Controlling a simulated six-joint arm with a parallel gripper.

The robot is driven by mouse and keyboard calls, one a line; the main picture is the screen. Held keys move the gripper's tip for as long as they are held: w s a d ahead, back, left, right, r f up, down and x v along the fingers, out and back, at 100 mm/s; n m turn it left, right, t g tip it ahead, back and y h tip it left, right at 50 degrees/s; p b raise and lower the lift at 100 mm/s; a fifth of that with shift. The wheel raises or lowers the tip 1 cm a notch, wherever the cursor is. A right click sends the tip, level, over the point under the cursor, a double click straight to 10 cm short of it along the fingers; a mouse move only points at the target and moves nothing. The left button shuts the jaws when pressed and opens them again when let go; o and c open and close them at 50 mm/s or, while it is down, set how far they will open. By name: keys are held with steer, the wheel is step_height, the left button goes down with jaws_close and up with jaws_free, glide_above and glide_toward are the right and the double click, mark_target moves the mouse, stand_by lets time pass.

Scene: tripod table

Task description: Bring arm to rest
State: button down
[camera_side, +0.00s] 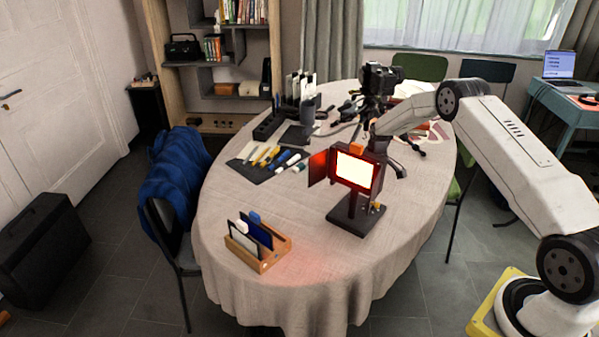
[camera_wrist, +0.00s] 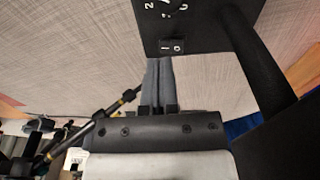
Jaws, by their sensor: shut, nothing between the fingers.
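My arm reaches in from the right in the side view, over the far right part of the oval table (camera_side: 225,205). Its wrist is behind a lit lamp panel (camera_side: 354,172), and my fingers cannot be made out there. In the wrist view my gripper (camera_wrist: 158,86) shows two grey fingers close together, shut and empty. Their tips are just below a black box (camera_wrist: 190,22) in the picture, with a dial and a rocker switch. I cannot tell whether they touch it.
The lamp stands on a dark base (camera_side: 356,216). A wooden holder with cards (camera_side: 268,262) is at the table's front. A dark mat (camera_side: 245,170) holds several pens. A black camera (camera_side: 379,78) rises behind the lamp. Bare cloth lies front left.

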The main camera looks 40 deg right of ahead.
steer(key=shift+m+g, duration=0.5)
steer(key=shift+g, duration=0.2)
steer(key=s, duration=0.3)
steer(key=s+d+f, duration=0.1)
steer(key=s, duration=0.3)
steer(key=s+f, duration=0.1)
steer(key=s, duration=0.2)
steer(key=shift+s+d+f, duration=0.1)
steer(key=shift+s+d, duration=0.05)
steer(key=shift+d, duration=0.05)
steer(key=s+a+r+m+g+y, duration=0.1)
steer(key=s+a+r+m, duration=0.25)
steer(key=s+a, duration=0.4)
steer(key=s+a+r+m+g, duration=0.1)
steer(key=s+a+r+m, duration=0.25)
steer(key=a, duration=0.65)
steer(key=s+a+r+n+t, duration=0.2)
steer(key=a+r, duration=0.2)
steer(key=r, duration=0.2)
steer(key=s+a+r+n+t+h, duration=0.1)
steer(key=s+a+r+n+t, duration=0.1)
steer(key=a+r, duration=0.3)
steer(key=shift+a+r+n+t, duration=0.2)
steer(key=shift+r+n+t, duration=0.2)
steer(key=shift+r+n, duration=0.4)
